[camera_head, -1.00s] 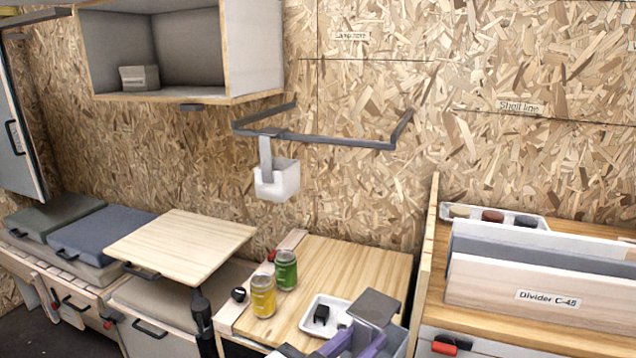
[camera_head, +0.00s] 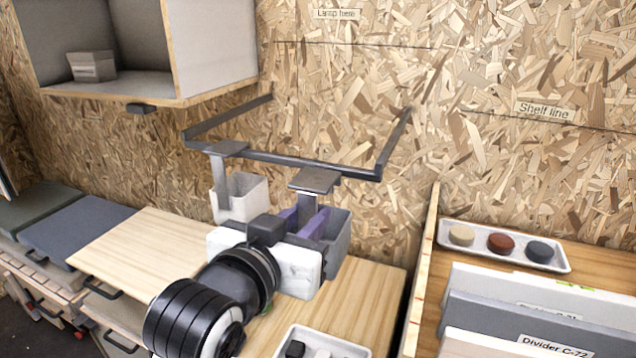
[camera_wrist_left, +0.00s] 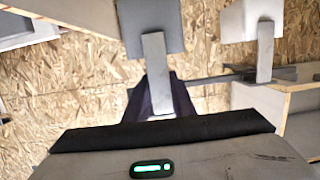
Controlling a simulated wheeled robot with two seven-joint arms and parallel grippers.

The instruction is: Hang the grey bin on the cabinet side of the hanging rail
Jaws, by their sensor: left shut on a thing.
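My left gripper (camera_head: 303,220), with purple fingers, is shut on the grey bin (camera_head: 337,238) and holds it upright, right of the white bin (camera_head: 245,198). The grey bin's flat hook plate (camera_head: 315,181) is at the front bar of the hanging rail (camera_head: 270,158) and overlaps it in the picture; I cannot tell whether it touches. The white bin hangs near the rail's left end. In the left wrist view the grey bin (camera_wrist_left: 150,28) and its strap (camera_wrist_left: 155,75) are ahead of my fingers, with the white bin (camera_wrist_left: 249,20) to the right. My right gripper is out of view.
The open wall cabinet (camera_head: 215,60) is at the upper left, near the rail's left end. Below are a wooden worktop (camera_head: 375,285) and a small white tray (camera_head: 345,350). A divider rack (camera_head: 520,315) and a tray of pucks (camera_head: 485,255) stand at the right.

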